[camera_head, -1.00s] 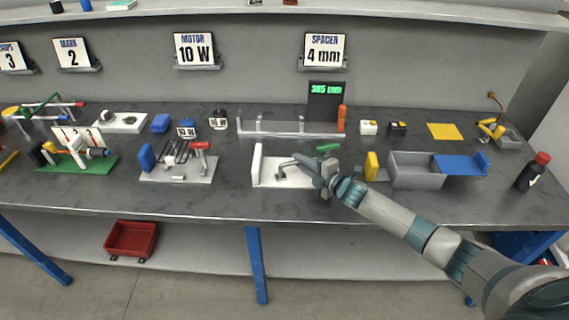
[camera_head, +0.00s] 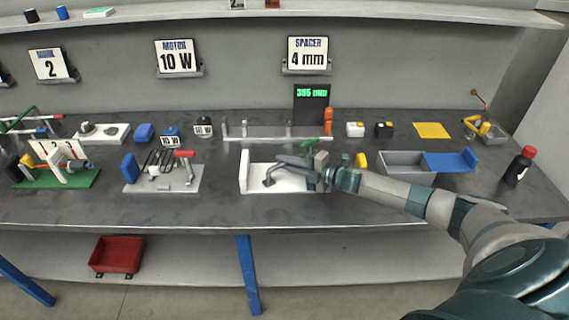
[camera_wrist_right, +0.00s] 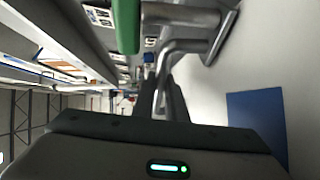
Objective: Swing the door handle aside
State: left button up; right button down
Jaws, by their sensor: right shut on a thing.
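The grey bent door handle (camera_head: 268,179) stands on a white base plate (camera_head: 285,187), beside a low white upright wall at the plate's left end. My right gripper (camera_head: 288,162) reaches in from the right, just above the plate, and is shut on the handle's bar. In the right wrist view the grey handle (camera_wrist_right: 185,47) bends down between the dark fingers (camera_wrist_right: 162,98). The fingers partly hide the handle's free end. A blue patch (camera_wrist_right: 258,125) lies on the white surface there. My left gripper is not in view.
A green-tipped part (camera_head: 309,142) is close behind my right gripper; a green bar (camera_wrist_right: 127,25) shows in the wrist view. To the right stand a yellow block (camera_head: 361,161) and an open grey box (camera_head: 405,176). The fixture with a red handle (camera_head: 185,154) is to the left.

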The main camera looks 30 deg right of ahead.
jog(key=c, duration=1.8)
grip_release()
jog(key=shift+o, duration=0.2)
jog(key=shift+s+d, duration=0.1)
jog(key=shift+s, duration=0.05)
